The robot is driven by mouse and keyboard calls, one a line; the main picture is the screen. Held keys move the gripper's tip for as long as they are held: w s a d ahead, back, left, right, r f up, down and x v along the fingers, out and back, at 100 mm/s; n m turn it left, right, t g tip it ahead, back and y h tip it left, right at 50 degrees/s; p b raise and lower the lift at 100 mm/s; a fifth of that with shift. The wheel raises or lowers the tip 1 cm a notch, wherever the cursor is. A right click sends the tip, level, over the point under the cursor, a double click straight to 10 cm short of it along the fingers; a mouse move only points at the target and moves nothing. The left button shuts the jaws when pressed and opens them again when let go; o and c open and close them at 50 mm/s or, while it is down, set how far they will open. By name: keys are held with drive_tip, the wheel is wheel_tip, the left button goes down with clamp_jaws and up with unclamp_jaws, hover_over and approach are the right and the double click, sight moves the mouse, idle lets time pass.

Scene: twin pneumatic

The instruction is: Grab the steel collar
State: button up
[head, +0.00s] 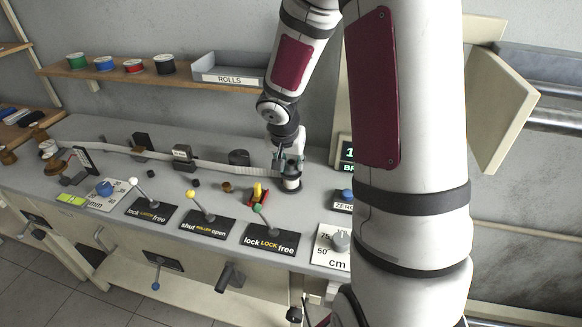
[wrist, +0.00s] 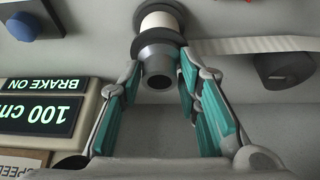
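The steel collar (wrist: 155,58) is a short grey metal cylinder with a dark round bore, in the upper middle of the wrist view. It sits against a dark flange, with a white roll (wrist: 160,22) beyond it. My gripper (wrist: 160,78) has its teal-padded fingers on either side of the collar, their tips level with it. The fingers look spread, with narrow gaps beside the collar; contact is not clear. In the head view my gripper (head: 287,160) points down over the roll on the bench, and the collar is hard to make out there.
A pale strip (head: 215,167) runs along the bench (head: 105,135) to the roll. A display (wrist: 43,105) reading 100 cm and BRAKE ON stands close beside my gripper. A blue knob (wrist: 37,20) and a dark knob (wrist: 284,68) flank it. Levers on labelled plates line the front.

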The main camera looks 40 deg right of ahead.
clamp_jaws()
